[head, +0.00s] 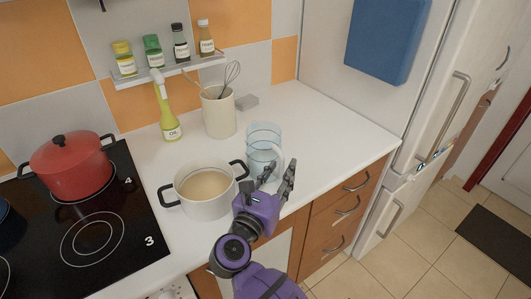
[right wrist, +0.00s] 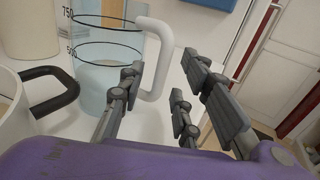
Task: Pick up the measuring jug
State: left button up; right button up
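The measuring jug (head: 263,141) is a clear, bluish cylinder standing upright on the white counter, just right of the pot. In the right wrist view the jug (right wrist: 97,55) shows dark graduation rings and a white handle (right wrist: 158,50) on its right side. My right gripper (head: 279,177) is at the near right side of the jug, its fingers apart. In the right wrist view the open fingers (right wrist: 163,85) point toward the handle, which lies ahead between them; I cannot tell whether any finger touches it. My left gripper is not in view.
A cream pot (head: 204,206) with dark handles stands close left of the jug. Behind are a utensil crock (head: 218,115), an oil bottle (head: 169,122) and a spice shelf (head: 170,68). A red pot (head: 70,166) sits on the hob. The counter (head: 325,132) right of the jug is clear.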

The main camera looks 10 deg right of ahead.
jog(key=c, duration=0.8)
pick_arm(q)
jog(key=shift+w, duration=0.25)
pick_arm(e)
grip_shut()
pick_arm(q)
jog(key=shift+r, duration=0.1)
